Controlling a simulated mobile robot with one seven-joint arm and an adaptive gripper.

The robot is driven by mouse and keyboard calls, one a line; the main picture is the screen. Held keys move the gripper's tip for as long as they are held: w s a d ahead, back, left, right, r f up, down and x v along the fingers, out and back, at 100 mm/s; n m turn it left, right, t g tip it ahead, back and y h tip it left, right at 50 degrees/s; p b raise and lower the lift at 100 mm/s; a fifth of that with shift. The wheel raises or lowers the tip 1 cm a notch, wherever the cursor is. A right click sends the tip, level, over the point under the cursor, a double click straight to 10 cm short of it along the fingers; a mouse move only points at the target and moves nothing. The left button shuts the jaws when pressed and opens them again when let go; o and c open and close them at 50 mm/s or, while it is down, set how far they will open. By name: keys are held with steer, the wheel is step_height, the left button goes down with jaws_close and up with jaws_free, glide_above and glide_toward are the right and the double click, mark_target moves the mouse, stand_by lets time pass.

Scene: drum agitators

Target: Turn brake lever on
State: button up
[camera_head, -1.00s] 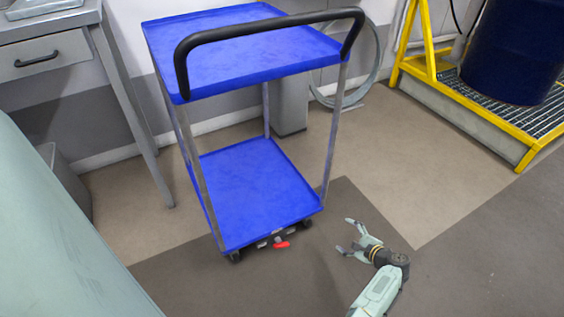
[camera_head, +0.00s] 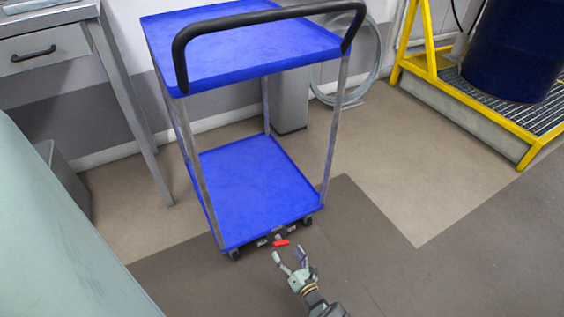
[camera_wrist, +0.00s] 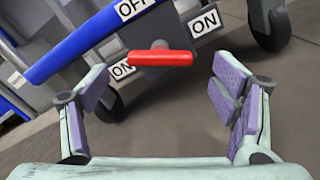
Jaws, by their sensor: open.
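The red brake lever (camera_head: 281,243) sits low under the near edge of the blue cart's lower shelf (camera_head: 258,190). In the wrist view the red lever (camera_wrist: 160,58) lies roughly level, just beyond the fingertips and centred between them. White labels reading "OFF" (camera_wrist: 134,8) and "ON" (camera_wrist: 205,23) are above it, and another "ON" label (camera_wrist: 123,70) is at its left end. My gripper (camera_head: 289,256) is open and empty, close in front of the lever and not visibly touching it. Its padded fingers (camera_wrist: 163,90) show on both sides in the wrist view.
Cart casters (camera_wrist: 268,24) stand beside the lever. A black push handle (camera_head: 270,14) arches above the cart. A grey workbench (camera_head: 50,50) is at left, and a dark blue drum (camera_head: 512,50) on a yellow-framed grate (camera_head: 530,150) is at right. The floor right of the cart is clear.

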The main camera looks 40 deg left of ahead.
mark_target(282, 244)
steer(key=shift+b+x, duration=0.6)
steer(key=shift+x, duration=1.6)
steer(key=c, duration=1.2)
steer(key=shift+o, duration=0.2)
steer(key=shift+n, duration=2.9)
steer(key=o, duration=1.2)
steer(key=shift+c, duration=0.2)
